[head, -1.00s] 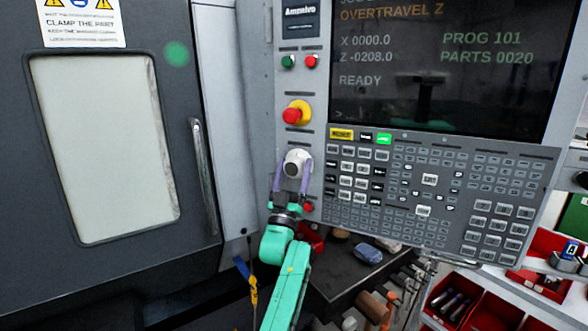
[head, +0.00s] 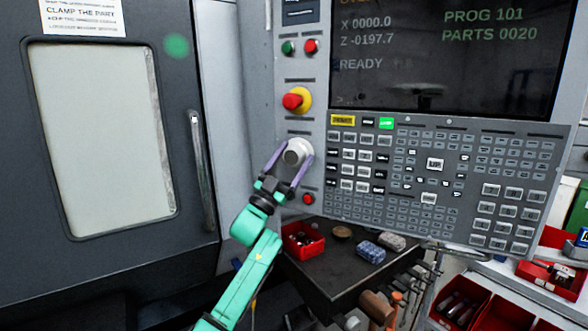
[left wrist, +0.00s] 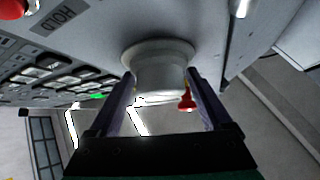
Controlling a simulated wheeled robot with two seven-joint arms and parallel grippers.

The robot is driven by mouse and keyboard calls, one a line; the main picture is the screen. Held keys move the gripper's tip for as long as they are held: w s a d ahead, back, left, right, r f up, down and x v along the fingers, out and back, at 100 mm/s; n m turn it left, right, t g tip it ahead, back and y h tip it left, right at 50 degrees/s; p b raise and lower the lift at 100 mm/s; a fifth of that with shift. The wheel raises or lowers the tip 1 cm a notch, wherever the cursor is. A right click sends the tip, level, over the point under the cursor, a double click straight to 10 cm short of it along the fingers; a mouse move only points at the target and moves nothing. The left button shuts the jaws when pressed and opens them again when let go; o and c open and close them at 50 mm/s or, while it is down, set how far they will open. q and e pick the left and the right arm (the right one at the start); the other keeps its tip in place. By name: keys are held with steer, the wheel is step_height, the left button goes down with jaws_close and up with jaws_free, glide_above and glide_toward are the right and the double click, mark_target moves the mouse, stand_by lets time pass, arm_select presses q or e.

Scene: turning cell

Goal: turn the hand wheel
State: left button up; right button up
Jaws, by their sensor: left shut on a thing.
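The hand wheel (head: 297,152) is a round white-grey knob on the control panel, below the red and yellow emergency button. In the left wrist view the hand wheel (left wrist: 158,65) is between the two purple fingers. My left gripper (head: 286,166) is shut on the hand wheel, one finger on each side of it. In the left wrist view the left gripper (left wrist: 158,90) comes at the wheel from below. The screen (head: 450,60) reads X 0000.0, Z -0197.7 and READY. My right gripper is not in view.
A red emergency button (head: 292,101) sits above the wheel and a small red button (head: 308,198) below it. A keypad (head: 430,185) is to the right. A machine door with a handle (head: 202,170) is to the left. A dark bench with a red bin (head: 303,241) lies below.

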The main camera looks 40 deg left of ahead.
arm_select(q)
steer(key=m+h, duration=0.2)
steer(key=m+g+h, duration=0.1)
steer(key=m, duration=0.2)
steer(key=shift+a+f+g+h, duration=0.1)
steer(key=shift+g+h, duration=0.2)
steer(key=shift+h, duration=0.1)
steer(key=shift+m+g+h, duration=1)
steer(key=shift+m+h, duration=0.2)
steer(key=shift+m, duration=0.6)
steer(key=o, duration=1.1)
